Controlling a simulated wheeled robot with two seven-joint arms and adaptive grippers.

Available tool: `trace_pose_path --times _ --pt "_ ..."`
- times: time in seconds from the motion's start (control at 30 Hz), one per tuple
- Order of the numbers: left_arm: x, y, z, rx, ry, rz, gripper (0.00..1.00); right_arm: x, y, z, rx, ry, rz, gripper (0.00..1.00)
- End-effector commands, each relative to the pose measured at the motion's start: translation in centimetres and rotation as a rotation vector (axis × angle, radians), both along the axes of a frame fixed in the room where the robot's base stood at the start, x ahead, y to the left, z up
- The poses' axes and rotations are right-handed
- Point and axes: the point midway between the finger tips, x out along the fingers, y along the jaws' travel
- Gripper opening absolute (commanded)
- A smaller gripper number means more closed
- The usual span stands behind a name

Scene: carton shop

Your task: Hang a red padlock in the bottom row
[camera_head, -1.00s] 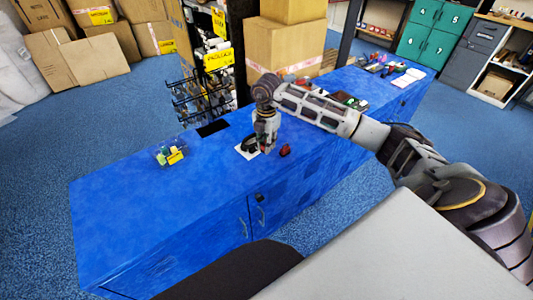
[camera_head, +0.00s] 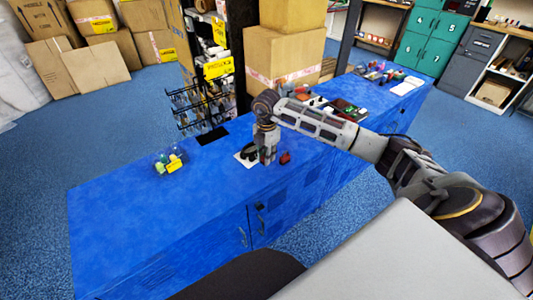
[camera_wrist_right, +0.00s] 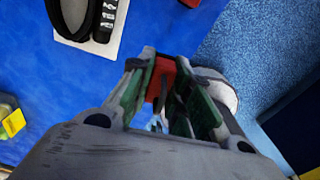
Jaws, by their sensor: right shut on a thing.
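A red padlock (camera_wrist_right: 162,75) with a grey shackle shows between the fingers of my right gripper (camera_wrist_right: 168,98) in the right wrist view. In the head view the red padlock (camera_head: 285,158) is just right of the right gripper (camera_head: 267,160), low over the blue counter, near its front edge. The right gripper is shut on it and hides part of it. A dark wire hook rack (camera_head: 200,108) with several rows stands behind the counter. My left gripper is not in view.
A black item on a white card (camera_head: 243,157) lies left of the gripper on the blue counter (camera_head: 130,215). A clear tray with yellow-tagged items (camera_head: 160,167) is further left. Cardboard boxes (camera_head: 285,60) stand behind. The counter's left front is clear.

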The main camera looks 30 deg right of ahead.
Motion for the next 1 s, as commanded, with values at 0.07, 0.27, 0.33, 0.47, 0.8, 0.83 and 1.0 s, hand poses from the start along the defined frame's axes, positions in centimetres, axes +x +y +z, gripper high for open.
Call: trace_pose_path --times 0.07,0.27,0.33,0.47,0.8,0.83,1.0 --pt "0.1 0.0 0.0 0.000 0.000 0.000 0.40 -0.1 0.0 -1.3 0.000 0.002 -0.001 0.00" --pt "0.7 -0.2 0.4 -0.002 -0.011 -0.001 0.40 0.0 0.0 -4.1 0.002 0.001 -0.002 0.00" --pt "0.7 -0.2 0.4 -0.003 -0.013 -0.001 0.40 0.0 0.0 -5.0 0.001 0.001 -0.001 0.00" --pt "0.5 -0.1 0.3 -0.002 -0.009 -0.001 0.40 0.0 0.0 -6.2 0.001 0.000 0.000 0.00" --pt "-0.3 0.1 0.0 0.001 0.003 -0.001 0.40 0.0 0.0 -6.9 -0.001 -0.001 0.000 0.00" --pt "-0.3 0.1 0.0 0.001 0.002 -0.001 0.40 0.0 0.0 -6.9 -0.001 -0.001 0.000 0.00" --pt "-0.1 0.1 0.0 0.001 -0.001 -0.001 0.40 0.0 0.0 -7.0 0.000 -0.001 0.000 0.00"
